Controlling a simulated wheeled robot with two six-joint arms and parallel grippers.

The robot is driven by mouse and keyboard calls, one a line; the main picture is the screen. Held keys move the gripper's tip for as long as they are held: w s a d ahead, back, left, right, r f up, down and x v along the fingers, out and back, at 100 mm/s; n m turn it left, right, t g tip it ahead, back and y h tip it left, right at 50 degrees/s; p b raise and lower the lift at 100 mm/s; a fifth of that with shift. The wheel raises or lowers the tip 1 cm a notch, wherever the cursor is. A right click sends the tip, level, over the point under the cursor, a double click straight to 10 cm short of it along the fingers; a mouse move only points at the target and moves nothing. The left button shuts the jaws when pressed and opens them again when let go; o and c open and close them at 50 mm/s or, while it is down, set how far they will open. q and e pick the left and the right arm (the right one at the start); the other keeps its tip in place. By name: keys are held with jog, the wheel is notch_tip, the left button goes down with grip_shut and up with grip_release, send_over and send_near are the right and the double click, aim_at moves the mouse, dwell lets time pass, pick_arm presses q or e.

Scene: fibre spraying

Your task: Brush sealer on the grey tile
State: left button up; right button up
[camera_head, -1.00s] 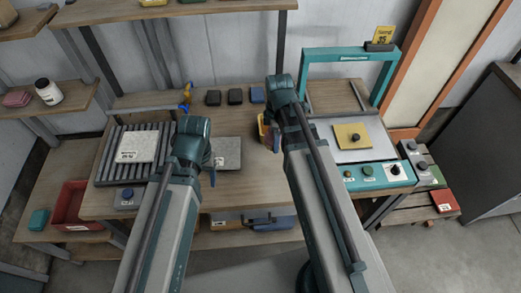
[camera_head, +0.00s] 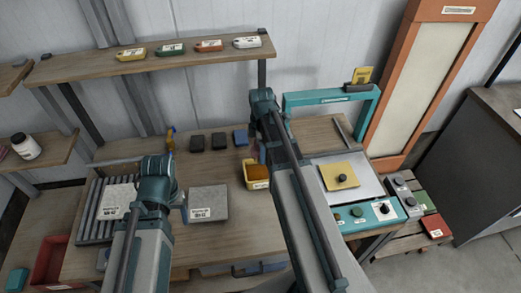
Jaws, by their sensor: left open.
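The grey tile (camera_head: 208,204) lies flat on the wooden bench, with a white label on its front edge. My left gripper (camera_head: 184,208) is open and points down beside the tile's left edge; my wrist partly covers it. A yellow tub (camera_head: 256,184) with a label stands right of the tile. Something brownish is in or behind it, partly covered by my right arm, and I cannot tell if it is a brush. My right gripper (camera_head: 261,153) is near the tub, mostly hidden behind its own arm, so its jaws cannot be made out.
A paler tile (camera_head: 116,201) lies on a slatted rack (camera_head: 94,226) at the left. A teal-framed machine (camera_head: 373,215) with a yellow plate (camera_head: 340,176) stands at the right. Several small dark blocks (camera_head: 197,144) sit at the back. A shelf (camera_head: 100,66) hangs above.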

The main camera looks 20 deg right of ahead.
pick_arm(q)
jog(key=shift+f+b, duration=5.95)
jog(key=shift+f, duration=0.15)
pick_arm(e)
jog(key=shift+f, duration=6.1)
pick_arm(q)
jog(key=shift+r, duration=0.1)
pick_arm(e)
notch_tip(320, 180, up, 11)
jog(key=p, duration=1)
jog(key=shift+f+p, duration=0.1)
jog(key=shift+p, duration=0.3)
pick_arm(q)
notch_tip(320, 180, up, 10)
jog(key=shift+r, duration=0.25)
